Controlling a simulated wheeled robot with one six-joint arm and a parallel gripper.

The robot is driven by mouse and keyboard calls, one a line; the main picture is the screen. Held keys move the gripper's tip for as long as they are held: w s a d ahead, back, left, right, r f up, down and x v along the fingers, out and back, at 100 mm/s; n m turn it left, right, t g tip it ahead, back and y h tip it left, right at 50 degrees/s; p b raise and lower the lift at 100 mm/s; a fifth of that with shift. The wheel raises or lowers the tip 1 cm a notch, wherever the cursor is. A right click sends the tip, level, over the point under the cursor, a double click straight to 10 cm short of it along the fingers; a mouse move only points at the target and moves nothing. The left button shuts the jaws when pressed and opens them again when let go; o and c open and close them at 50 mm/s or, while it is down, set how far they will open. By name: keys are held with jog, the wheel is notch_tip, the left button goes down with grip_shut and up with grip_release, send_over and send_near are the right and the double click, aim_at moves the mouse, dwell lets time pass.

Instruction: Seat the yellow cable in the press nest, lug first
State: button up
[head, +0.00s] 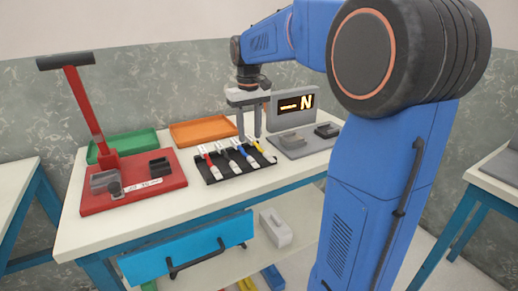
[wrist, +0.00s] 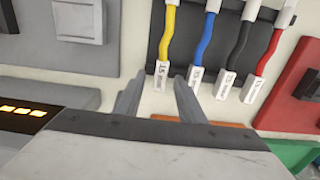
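The yellow cable (head: 259,147) lies at the right end of a black rack (head: 210,180), with white pieces at its ends. In the wrist view the yellow cable (wrist: 168,35) is leftmost, its labelled white end (wrist: 161,76) showing between my fingertips. My gripper (head: 249,138) is open and empty, fingers pointing down at the rack's back edge by the yellow cable; it also shows in the wrist view (wrist: 157,82). Whether it touches the cable I cannot tell. A red press (head: 80,207) with an upright lever stands at the left; its nest is too small to make out surely.
Blue, black and red cables lie beside the yellow one in the rack. Green (head: 130,146) and orange (head: 205,131) trays stand behind. A grey fixture plate (head: 293,154) and a lit display (head: 297,104) stand at the right. White bench top is clear in front of the rack.

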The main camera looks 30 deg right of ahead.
jog(key=shift+f, duration=0.2)
grip_shut()
jog(key=shift+r, duration=0.1)
